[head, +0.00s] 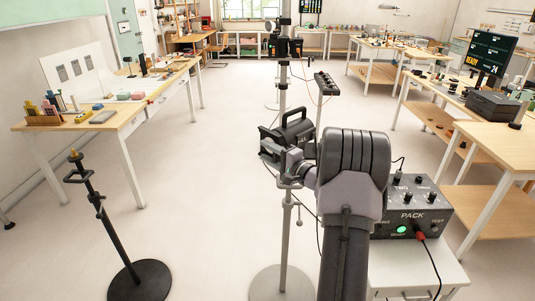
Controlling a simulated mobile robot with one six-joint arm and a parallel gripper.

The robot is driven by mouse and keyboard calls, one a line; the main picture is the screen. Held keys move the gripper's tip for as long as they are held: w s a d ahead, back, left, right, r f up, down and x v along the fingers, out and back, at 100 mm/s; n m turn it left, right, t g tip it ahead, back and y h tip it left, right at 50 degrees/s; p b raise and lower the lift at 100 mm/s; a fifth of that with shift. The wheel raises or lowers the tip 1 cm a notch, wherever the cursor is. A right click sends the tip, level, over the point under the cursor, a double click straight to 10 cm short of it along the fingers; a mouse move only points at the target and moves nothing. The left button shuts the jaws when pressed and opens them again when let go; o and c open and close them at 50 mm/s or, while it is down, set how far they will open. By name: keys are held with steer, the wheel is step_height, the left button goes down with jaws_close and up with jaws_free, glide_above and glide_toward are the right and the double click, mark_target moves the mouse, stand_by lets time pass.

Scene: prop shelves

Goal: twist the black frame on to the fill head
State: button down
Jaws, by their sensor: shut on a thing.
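A black lamp-like unit with an arched top handle (288,128) is at the upright metal stand (284,225) in the middle; I take it to be the fill head. My gripper (291,163) reaches in from the right, just below and in front of this unit. It is shut on a dark part that is small in view and mostly hidden by the gripper. I cannot make out the black frame as a separate thing, or whether it touches the head. My own wrist and forearm cover the area to the right of the stand.
A black PACK box (412,212) with a green light and a red plug sits on a white cabinet (425,268) at right. A short black stand (105,215) is at left. Workbenches line both sides. The floor between (215,180) is clear. Thin cables hang by the stand.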

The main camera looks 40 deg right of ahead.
stand_by(0.3)
steer(key=shift+f+b, duration=0.2)
steer(key=shift+b, duration=0.6)
steer(key=shift+t+b, duration=0.3)
steer(key=t+b, duration=0.1)
steer(key=b, duration=0.6)
steer(key=shift+f+t, duration=0.2)
steer(key=shift+t, duration=0.1)
steer(key=shift+d+t+b, duration=0.1)
steer(key=shift+t+b, duration=0.3)
steer(key=shift+b, duration=0.5)
steer(key=shift+r, duration=0.1)
